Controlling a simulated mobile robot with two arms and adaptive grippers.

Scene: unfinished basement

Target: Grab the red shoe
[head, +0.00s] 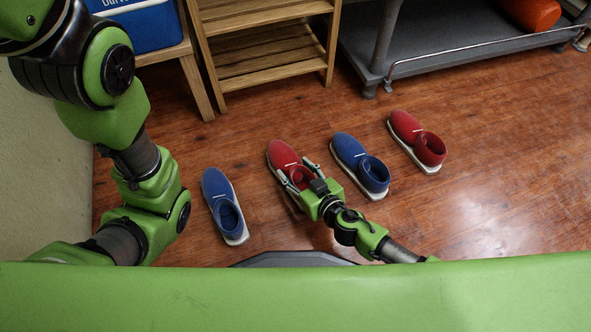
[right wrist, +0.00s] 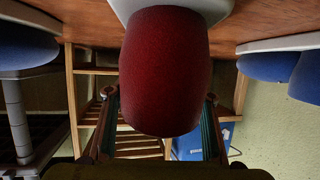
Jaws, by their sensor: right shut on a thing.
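A red shoe (head: 284,156) with a pale sole stands on the wooden floor, second from the left in a row of shoes. My right gripper (head: 297,173) is at its heel end, one finger on each side, shut on the shoe. In the right wrist view the red shoe (right wrist: 165,70) fills the middle between the fingers of the right gripper (right wrist: 160,100). The gripper hides part of the heel in the head view. Another red shoe (head: 406,127) stands at the right end of the row. My left arm shows at the left, but its gripper is out of view.
A blue shoe (head: 217,188) stands left of the held shoe and another blue shoe (head: 348,152) stands close on its right. Behind are a wooden shelf (head: 265,65), a blue box (head: 150,27) and a grey low platform (head: 450,40). The floor at the right is clear.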

